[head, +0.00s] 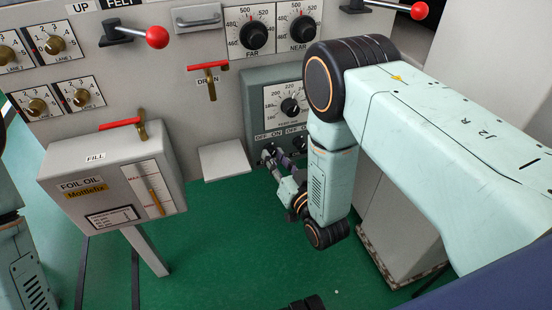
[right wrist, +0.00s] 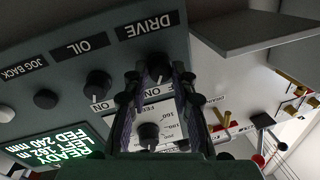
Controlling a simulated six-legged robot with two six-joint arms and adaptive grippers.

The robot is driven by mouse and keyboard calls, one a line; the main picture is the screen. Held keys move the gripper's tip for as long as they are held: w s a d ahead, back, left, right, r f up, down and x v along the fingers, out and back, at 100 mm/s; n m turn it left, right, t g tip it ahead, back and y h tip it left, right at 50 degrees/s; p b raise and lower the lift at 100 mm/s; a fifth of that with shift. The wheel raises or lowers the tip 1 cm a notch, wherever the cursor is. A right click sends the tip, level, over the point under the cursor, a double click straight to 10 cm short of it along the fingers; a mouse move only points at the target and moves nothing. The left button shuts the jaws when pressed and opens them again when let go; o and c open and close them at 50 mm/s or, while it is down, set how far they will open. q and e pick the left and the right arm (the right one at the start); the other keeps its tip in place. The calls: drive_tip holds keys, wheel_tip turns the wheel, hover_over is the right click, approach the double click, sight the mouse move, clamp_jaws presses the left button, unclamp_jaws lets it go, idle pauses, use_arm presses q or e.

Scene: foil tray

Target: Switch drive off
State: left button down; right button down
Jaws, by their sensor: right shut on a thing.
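The drive switch is a black rotary knob (right wrist: 159,65) under the DRIVE label, which reads upside down in the right wrist view. My right gripper (right wrist: 156,72) has its two fingers on either side of this knob and is shut on it. The fingers hide parts of the knob and its OFF and ON marks, and I cannot tell which way its pointer faces. In the head view my right gripper (head: 268,154) reaches the lower front of the grey control box (head: 256,88), where my fingers and arm cover the switches. My left gripper is not in view.
The OIL knob (right wrist: 98,82) and JOG BACK button (right wrist: 45,98) sit beside the drive knob. The foil oil tank (head: 110,160) stands left, and a pale ledge (head: 224,160) juts out between. Green floor lies open below.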

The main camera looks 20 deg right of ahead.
drive_tip(key=n+p, duration=0.1)
drive_tip(key=n, duration=0.2)
drive_tip(key=shift+r+p, duration=0.15)
drive_tip(key=shift+p, duration=0.2)
drive_tip(key=n+p, duration=0.1)
drive_tip(key=n, duration=0.1)
drive_tip(key=shift+n+g+h, duration=0.3)
drive_tip(key=shift+g, duration=0.1)
drive_tip(key=n+p, duration=0.1)
drive_tip(key=n, duration=0.2)
drive_tip(key=shift+n+h+p, duration=0.4)
drive_tip(key=shift+n+p, duration=0.2)
drive_tip(key=shift+n, duration=0.6)
drive_tip(key=c, duration=1.1)
unclamp_jaws()
